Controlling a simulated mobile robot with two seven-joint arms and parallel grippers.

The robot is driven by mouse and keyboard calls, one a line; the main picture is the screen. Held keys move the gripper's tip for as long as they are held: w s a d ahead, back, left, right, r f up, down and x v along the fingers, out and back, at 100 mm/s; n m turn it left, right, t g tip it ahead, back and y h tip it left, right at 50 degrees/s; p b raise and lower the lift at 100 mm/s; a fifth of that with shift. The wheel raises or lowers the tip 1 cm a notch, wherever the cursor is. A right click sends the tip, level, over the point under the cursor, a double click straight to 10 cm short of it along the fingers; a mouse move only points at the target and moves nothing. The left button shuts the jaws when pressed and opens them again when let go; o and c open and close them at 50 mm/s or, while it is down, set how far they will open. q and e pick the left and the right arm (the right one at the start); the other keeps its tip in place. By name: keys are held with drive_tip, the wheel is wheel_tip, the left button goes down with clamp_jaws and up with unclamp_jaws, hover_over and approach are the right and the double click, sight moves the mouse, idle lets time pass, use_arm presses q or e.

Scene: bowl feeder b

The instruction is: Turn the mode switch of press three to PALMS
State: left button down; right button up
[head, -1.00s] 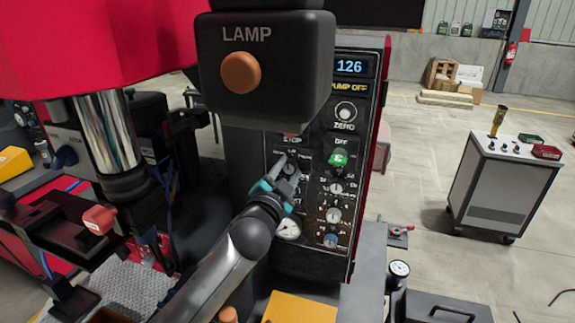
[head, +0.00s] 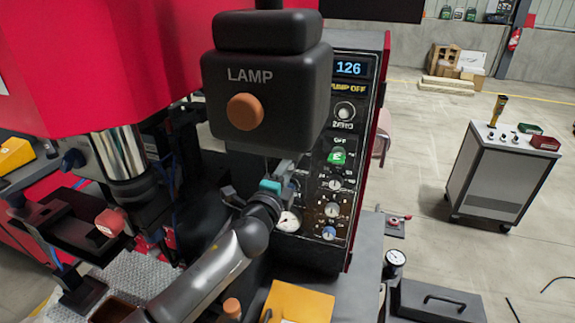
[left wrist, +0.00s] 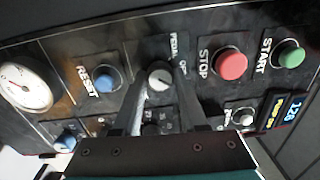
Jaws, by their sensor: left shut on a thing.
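My left gripper (left wrist: 158,85) is shut on the mode switch (left wrist: 160,75), a small round grey knob on a black plate in the left wrist view. One finger lies on each side of it. The words PEDAL and OFF show beside the knob; no PALMS label can be made out, and I cannot read where the pointer stands. In the head view my left gripper (head: 291,170) reaches the black control panel (head: 313,215) below the lamp box, and the switch is hidden there. My right gripper is not in view.
In the left wrist view a red STOP button (left wrist: 230,64), a green START button (left wrist: 290,54), a blue RESET button (left wrist: 108,78) and a gauge (left wrist: 24,84) surround the switch. In the head view the black lamp box (head: 300,95) overhangs the gripper.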

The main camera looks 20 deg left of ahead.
use_arm(q)
drive_tip(key=shift+m, duration=0.5)
drive_tip(key=shift+c, duration=2.2)
unclamp_jaws()
drive_tip(key=shift+s, duration=0.15)
drive_tip(key=s+b, duration=0.1)
drive_tip(key=s, duration=1.4)
drive_tip(key=shift+a+f, duration=0.2)
drive_tip(key=shift+a, duration=0.1)
